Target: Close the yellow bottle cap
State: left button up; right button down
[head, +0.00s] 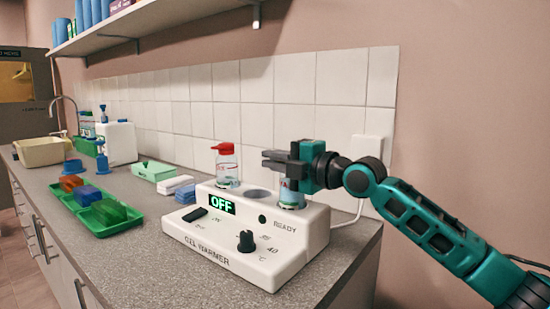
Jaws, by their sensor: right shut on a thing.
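My right gripper (279,162) comes in from the right, above the right well of the white gel warmer (245,262). It is shut on the top of a bottle (291,195) that stands upright in that well. The gripper hides the top of this bottle, so I cannot see its cap or the cap's colour. A clear bottle with a red cap (222,149) stands in the left well. No yellow cap shows in view. My left gripper is not in view.
The middle well (258,192) is empty. Green trays (105,231) with coloured blocks, a green-and-white box (153,170) and a white jug (118,141) stand to the left. A tiled wall is behind, with a shelf (165,15) overhead. The counter's front edge runs below the warmer.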

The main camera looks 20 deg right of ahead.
dwell(0.5)
jog(key=c, duration=1.3)
grip_release()
jog(key=shift+f, duration=0.1)
